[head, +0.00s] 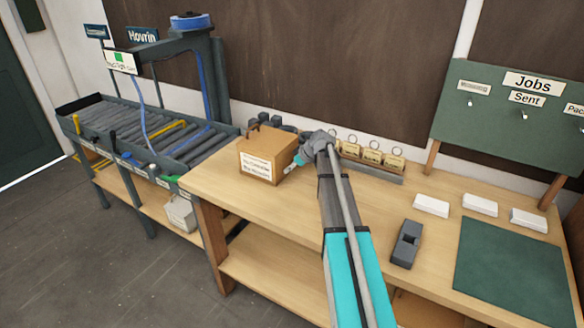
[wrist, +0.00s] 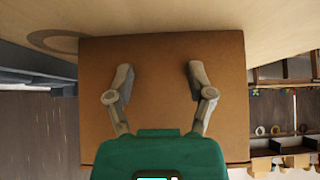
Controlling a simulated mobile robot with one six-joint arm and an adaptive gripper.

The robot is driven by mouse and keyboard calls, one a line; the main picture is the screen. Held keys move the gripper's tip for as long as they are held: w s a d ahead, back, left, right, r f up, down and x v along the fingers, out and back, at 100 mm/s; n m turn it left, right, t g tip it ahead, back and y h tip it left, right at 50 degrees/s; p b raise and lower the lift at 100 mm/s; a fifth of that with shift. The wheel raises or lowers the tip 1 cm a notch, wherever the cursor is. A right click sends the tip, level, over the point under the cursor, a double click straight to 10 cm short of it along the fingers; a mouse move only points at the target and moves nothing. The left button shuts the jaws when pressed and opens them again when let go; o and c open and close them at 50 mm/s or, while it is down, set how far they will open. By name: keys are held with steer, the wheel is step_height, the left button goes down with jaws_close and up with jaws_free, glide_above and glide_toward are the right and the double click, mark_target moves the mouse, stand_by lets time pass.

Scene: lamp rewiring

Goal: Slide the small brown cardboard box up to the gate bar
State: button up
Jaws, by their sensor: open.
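The small brown cardboard box (head: 268,152) stands on the wooden bench at its left end, a white label on its front. My gripper (head: 291,167) is at the box's right side, mostly hidden behind my wrist in the head view. In the wrist view the box (wrist: 160,115) fills the middle, and my gripper (wrist: 160,76) is open in front of its face with nothing between the fingers. Whether the fingers touch the box is unclear.
Dark grey objects (head: 272,122) stand behind the box. Tagged rings on a rack (head: 375,157) stand along the bench's back. A grey tool (head: 406,243), white blocks (head: 431,205) and a green mat (head: 515,270) lie to the right. The bench's left end adjoins the conveyor.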

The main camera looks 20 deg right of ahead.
steer(key=shift+w+a, duration=0.95)
steer(key=shift+w, duration=0.3)
steer(key=shift+w+a, duration=0.95)
steer(key=shift+w, duration=0.3)
steer(key=shift+w, duration=0.1)
steer(key=shift+w+a, duration=1)
steer(key=shift+w, duration=0.25)
steer(key=shift+w+a, duration=1)
steer(key=shift+w, duration=0.2)
steer(key=shift+w+a, duration=1)
steer(key=shift+w, duration=0.3)
steer(key=shift+w+a, duration=1)
steer(key=shift+w, duration=0.25)
steer(key=shift+w+a, duration=1)
steer(key=shift+w, duration=0.3)
steer(key=shift+w+a, duration=1)
steer(key=shift+w, duration=0.3)
